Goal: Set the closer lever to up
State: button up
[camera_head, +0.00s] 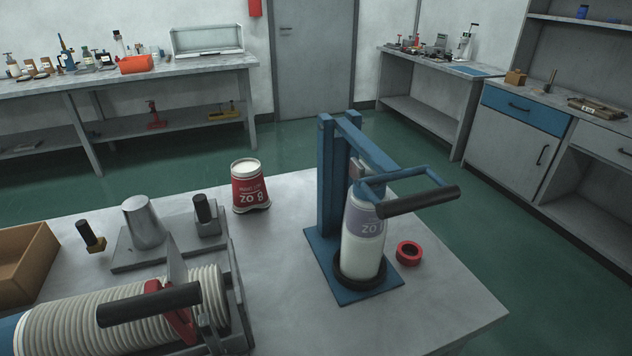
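A blue press, which seems to be the closer, stands on the right half of the near table; its upright column (326,185) rises from a flat blue base (330,275). Its lever (395,173) is a blue frame with a black grip (418,200). A tall white container (362,258) with a lavender band stands upright in a dark ring on the base. My gripper is not in view.
A ribbed pale cylinder (75,315) with a black handle (148,304) fills the near left. The table's front middle is bare.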

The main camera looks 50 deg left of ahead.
aim_at(388, 171)
jog(key=u, duration=1.45)
